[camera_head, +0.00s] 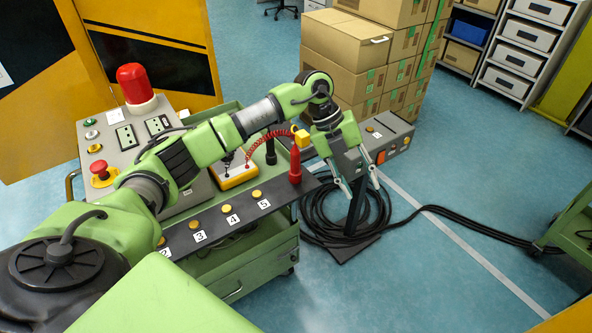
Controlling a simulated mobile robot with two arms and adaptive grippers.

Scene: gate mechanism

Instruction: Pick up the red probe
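The red probe (295,168) stands upright at the right end of the dark numbered panel, beside the button marked 5. A coiled red cord (268,134) runs near its top toward the yellow meter (236,172) on the cart. My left gripper (359,184) hangs to the right of the probe, past the cart's edge, with its fingers pointing down. Its two silver fingertips are apart and I see nothing held between them. It does not touch the probe. My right gripper is not in view.
A black probe (270,150) stands left of the red one. The green cart (255,262) holds a control box with a red beacon (136,84). A black stand and coiled cable (318,222) lie on the floor below my gripper. Cardboard boxes (345,45) stand behind.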

